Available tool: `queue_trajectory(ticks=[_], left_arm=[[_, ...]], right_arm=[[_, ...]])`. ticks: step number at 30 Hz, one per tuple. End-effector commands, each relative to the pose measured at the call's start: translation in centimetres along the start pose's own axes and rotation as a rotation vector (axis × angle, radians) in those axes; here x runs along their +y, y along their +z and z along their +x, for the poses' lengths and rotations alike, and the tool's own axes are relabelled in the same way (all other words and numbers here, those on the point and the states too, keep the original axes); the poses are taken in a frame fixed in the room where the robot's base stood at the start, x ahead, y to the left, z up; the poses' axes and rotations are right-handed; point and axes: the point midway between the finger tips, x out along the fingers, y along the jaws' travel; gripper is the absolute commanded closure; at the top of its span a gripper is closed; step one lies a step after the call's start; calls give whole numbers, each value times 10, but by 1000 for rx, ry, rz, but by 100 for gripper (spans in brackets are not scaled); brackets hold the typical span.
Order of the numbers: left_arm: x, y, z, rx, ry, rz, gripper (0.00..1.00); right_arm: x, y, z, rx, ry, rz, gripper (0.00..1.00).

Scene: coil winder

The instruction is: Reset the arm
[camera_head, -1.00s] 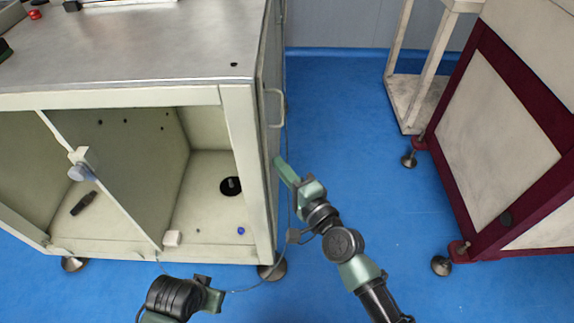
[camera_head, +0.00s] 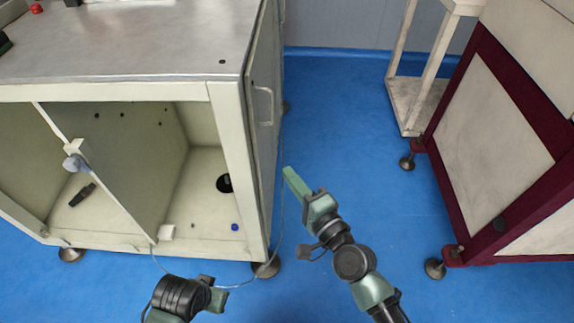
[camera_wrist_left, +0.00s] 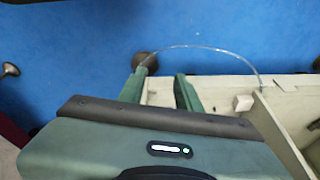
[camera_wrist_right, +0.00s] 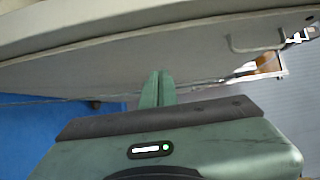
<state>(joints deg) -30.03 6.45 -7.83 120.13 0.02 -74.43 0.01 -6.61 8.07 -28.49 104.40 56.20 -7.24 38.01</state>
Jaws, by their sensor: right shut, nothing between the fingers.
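My right gripper (camera_head: 290,177) is shut and empty, over the blue floor just right of the pale cabinet's side. In the right wrist view its two green fingers (camera_wrist_right: 158,88) are together, below a pale cabinet panel (camera_wrist_right: 160,50). My left gripper (camera_wrist_left: 160,85) is open, its green fingers apart with nothing seen between them. In the head view the left wrist (camera_head: 185,298) shows low, in front of the cabinet (camera_head: 240,170); its fingertips are hard to make out there.
The cabinet has an open front and a side handle (camera_head: 264,105). A thin cable (camera_head: 235,287) loops near my left gripper. A maroon-framed machine (camera_head: 497,150) stands at right. Blue floor (camera_head: 345,130) lies clear between them.

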Motion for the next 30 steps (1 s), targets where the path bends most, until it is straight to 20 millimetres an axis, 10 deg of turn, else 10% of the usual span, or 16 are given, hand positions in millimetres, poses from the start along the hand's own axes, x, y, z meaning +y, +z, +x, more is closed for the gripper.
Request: queue_trajectory(ticks=[9,21,26,30], left_arm=[[1,3,10,-6,1,1,66],[0,2,11,-4,1,0,66],[0,2,11,-4,1,0,66],[0,2,11,-4,1,1,66]], right_arm=[[1,16,-49,1,3,-2,100],[8,21,-60,-15,31,-53,100],[61,26,-82,-131,247,-376,100],[138,7,-137,-299,583,-728,100]])
